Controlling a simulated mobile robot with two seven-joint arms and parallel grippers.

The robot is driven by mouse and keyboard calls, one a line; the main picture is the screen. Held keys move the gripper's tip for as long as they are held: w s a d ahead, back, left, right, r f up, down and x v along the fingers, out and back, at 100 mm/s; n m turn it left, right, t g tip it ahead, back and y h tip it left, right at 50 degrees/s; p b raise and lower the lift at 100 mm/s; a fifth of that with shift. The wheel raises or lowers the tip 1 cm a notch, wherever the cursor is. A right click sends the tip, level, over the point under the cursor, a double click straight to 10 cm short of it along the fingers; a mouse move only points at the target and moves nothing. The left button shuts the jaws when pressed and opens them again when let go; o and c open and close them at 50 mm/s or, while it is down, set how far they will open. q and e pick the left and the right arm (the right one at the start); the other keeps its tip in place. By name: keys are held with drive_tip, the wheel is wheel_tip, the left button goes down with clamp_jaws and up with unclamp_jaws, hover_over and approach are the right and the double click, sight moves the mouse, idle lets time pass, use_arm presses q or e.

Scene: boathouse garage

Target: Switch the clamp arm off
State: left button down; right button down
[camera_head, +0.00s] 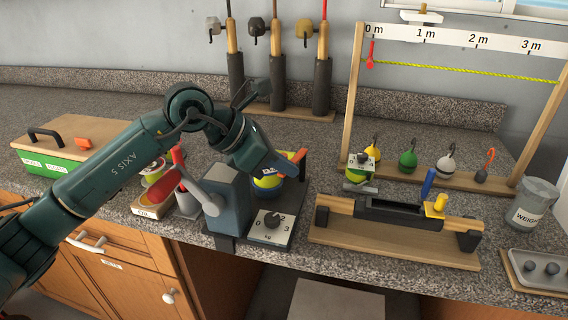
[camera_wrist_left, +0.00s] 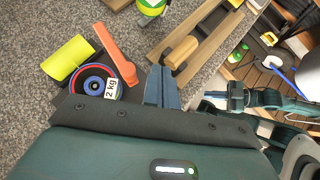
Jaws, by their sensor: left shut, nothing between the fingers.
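My left gripper (camera_head: 287,170) is shut and empty, low over the bench beside an orange lever (camera_head: 301,156). In the left wrist view, the closed fingers (camera_wrist_left: 162,90) are just right of the orange lever (camera_wrist_left: 115,52), with a small gap. The lever lies by a yellow cylinder (camera_wrist_left: 68,58) and a round disc marked 2 kg (camera_wrist_left: 95,84). A blue-grey block (camera_head: 229,198) and a dial plate (camera_head: 271,229) are in front of the gripper. I cannot tell for certain which part is the clamp arm; the orange lever is the likeliest. Part of its mount is hidden by my gripper.
Bench behind the gripper is partly clear.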

use_arm(q)
drive_tip(key=shift+w, duration=0.15)
drive_tip(key=shift+w+a, duration=0.3)
drive_tip(key=shift+w, duration=0.3)
idle(0.3)
